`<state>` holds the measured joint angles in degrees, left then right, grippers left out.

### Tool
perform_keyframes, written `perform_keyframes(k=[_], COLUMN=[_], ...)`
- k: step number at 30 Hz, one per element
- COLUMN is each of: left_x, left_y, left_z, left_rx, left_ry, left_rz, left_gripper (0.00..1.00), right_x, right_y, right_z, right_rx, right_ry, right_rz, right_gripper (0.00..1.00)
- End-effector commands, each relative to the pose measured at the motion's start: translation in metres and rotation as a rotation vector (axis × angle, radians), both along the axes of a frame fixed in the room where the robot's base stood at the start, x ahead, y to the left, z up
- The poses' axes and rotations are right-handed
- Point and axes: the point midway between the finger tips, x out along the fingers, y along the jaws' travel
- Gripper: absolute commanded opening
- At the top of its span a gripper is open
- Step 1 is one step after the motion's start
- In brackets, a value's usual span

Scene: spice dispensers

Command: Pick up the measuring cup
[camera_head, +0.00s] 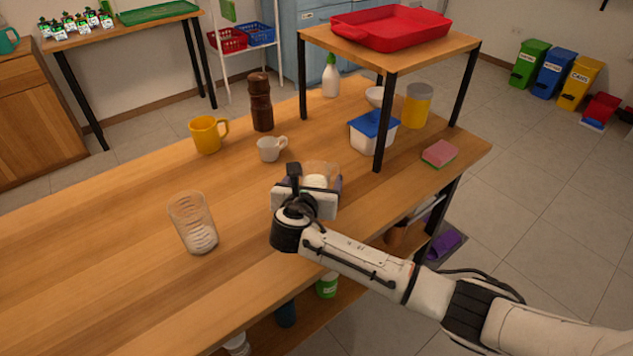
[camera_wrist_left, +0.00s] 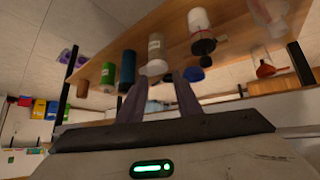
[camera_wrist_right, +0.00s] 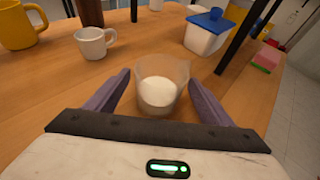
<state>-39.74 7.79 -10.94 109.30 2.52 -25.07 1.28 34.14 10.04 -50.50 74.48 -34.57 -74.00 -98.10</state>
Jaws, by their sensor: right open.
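A clear cup with white contents (camera_head: 318,180) stands upright on the wooden table. It also shows in the right wrist view (camera_wrist_right: 160,92). A taller clear glass (camera_head: 193,224) with pale horizontal lines stands at the left. I take the cup at my right gripper for the measuring cup, but no label shows. My right gripper (camera_wrist_right: 157,78) is open, with one finger on each side of this cup and visible gaps to it. In the head view its body partly hides the cup. My left gripper (camera_wrist_left: 159,78) shows only in its wrist view, fingers apart and empty.
A small white cup (camera_head: 268,149), yellow mug (camera_head: 206,135) and brown pepper mill (camera_head: 260,102) stand beyond the cup. A blue-lidded box (camera_head: 372,133) and a raised shelf's black leg (camera_head: 384,125) are to its right.

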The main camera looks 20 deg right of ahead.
Motion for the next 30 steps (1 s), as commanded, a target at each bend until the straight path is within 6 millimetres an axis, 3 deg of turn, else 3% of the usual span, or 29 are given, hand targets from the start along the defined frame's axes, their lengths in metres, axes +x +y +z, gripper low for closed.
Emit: perform_keyframes(k=[10,18,30], left_x=[0.0089,0.0087,0.0043], left_y=[-0.0003,-0.0002,-0.0001], left_z=[0.0030,0.0031,0.0020], left_rx=[-0.001,-0.001,-0.001], left_ry=[-0.018,-0.018,-0.010], left_rz=[0.000,0.000,0.001], left_gripper=[0.31,0.31,0.31], right_x=[0.0075,0.0073,0.0078], right_y=[-0.0035,-0.0032,-0.0030], right_z=[-0.0036,-0.0036,0.0007], right_rx=[0.002,0.002,0.003], right_ry=[0.000,0.000,-0.003], right_rz=[0.001,0.001,0.002], right_gripper=[0.73,0.28,0.27])
